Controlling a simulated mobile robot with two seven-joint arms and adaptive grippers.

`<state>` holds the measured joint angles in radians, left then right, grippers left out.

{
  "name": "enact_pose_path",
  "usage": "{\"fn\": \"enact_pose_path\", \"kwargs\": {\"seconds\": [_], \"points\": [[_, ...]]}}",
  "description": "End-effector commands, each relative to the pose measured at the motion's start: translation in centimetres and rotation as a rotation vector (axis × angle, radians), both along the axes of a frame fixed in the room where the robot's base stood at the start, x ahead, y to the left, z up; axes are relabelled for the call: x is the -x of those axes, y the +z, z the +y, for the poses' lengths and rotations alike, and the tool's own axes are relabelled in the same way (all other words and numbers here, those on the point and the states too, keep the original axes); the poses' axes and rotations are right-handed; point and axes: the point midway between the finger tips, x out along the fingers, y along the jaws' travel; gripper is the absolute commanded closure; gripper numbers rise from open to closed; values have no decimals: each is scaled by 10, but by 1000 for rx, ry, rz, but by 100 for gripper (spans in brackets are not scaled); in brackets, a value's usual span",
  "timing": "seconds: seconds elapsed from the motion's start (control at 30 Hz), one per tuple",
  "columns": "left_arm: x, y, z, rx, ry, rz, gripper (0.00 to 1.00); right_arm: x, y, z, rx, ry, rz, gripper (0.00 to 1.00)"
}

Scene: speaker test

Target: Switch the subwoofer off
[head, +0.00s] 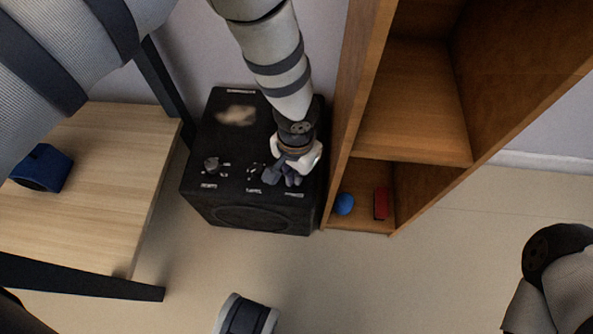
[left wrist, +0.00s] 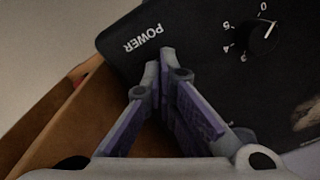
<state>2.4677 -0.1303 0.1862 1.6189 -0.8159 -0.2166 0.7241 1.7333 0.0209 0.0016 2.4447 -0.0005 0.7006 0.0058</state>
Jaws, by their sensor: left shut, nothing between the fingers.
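The subwoofer (head: 222,150) is a black box on the floor between the wooden table and the shelf. Its top has a knob (head: 211,164) near the front left and white labels along the front edge. My left gripper (head: 283,181) is shut and empty over the front right of the top. In the left wrist view, the closed fingers (left wrist: 160,72) point at the printed word POWER, and a dial (left wrist: 267,36) with numbers sits to the right. I cannot see the power switch; the fingers may hide it. I cannot tell whether they touch the top. My right gripper is out of view.
A wooden shelf (head: 415,100) stands close on the subwoofer's right, with a blue ball (head: 344,204) and a red box (head: 381,204) in its bottom compartment. A wooden table (head: 100,180) with a blue object (head: 42,168) is at left. Floor (head: 400,290) in front looks clear.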

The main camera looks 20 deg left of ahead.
Motion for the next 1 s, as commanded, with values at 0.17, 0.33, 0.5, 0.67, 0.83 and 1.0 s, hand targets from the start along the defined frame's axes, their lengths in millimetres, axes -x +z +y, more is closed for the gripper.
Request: {"fn": "enact_pose_path", "kwargs": {"seconds": [0.17, 0.33, 0.5, 0.67, 0.83, 1.0], "points": [[-1, 12, 0, 0, 1, -3, 100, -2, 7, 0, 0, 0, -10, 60], [-1, 31, 0, 0, 1, -5, 100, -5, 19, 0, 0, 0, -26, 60], [-1, 49, 0, 0, 1, -4, 100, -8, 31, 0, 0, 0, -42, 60], [-1, 65, 0, 0, 1, -3, 100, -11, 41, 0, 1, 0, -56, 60], [0, 71, 0, 0, 1, -1, 100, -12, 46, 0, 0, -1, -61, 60], [0, 70, 0, 0, 1, 1, 100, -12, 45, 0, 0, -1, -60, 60]]}}
